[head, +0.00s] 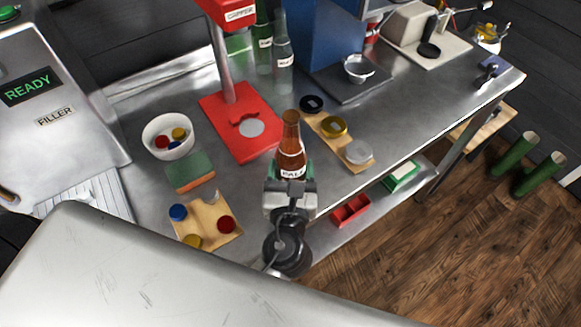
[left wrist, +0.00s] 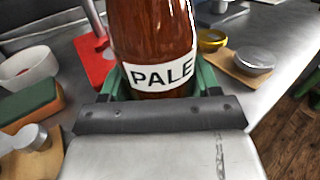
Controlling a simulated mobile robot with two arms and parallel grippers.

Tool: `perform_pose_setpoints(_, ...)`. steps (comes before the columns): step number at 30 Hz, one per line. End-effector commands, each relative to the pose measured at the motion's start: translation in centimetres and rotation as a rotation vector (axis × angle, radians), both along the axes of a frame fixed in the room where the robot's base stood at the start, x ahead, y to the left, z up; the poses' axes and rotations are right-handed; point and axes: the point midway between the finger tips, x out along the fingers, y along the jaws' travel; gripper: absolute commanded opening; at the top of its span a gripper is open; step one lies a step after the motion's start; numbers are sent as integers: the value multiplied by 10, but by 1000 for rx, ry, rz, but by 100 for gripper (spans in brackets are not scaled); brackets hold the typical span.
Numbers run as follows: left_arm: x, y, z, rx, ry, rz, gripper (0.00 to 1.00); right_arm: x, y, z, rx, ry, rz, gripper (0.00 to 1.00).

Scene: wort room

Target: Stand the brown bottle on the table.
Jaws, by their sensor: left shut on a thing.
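The brown bottle (head: 291,150) has a white PALE label and an open-looking narrow neck. My left gripper (head: 290,178) is shut around its lower body, near the front edge of the metal table (head: 402,122). The bottle looks about upright. Its base is hidden behind the gripper, so I cannot tell whether it touches the table. In the left wrist view the bottle (left wrist: 152,35) stands between the green finger pads, with the label facing the camera. My right gripper is not in view.
A red capper (head: 240,138) stands behind the bottle. A wooden board with round discs (head: 357,152) lies close on its right. On the left are a white bowl (head: 168,150), a green-and-orange sponge (head: 190,172) and a board with coloured knobs (head: 207,232). Bare tabletop lies further right.

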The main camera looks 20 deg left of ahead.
Motion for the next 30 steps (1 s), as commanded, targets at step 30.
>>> perform_pose_setpoints(30, -87, -25, -2, 0, 2, 0, 87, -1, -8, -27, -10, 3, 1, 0)
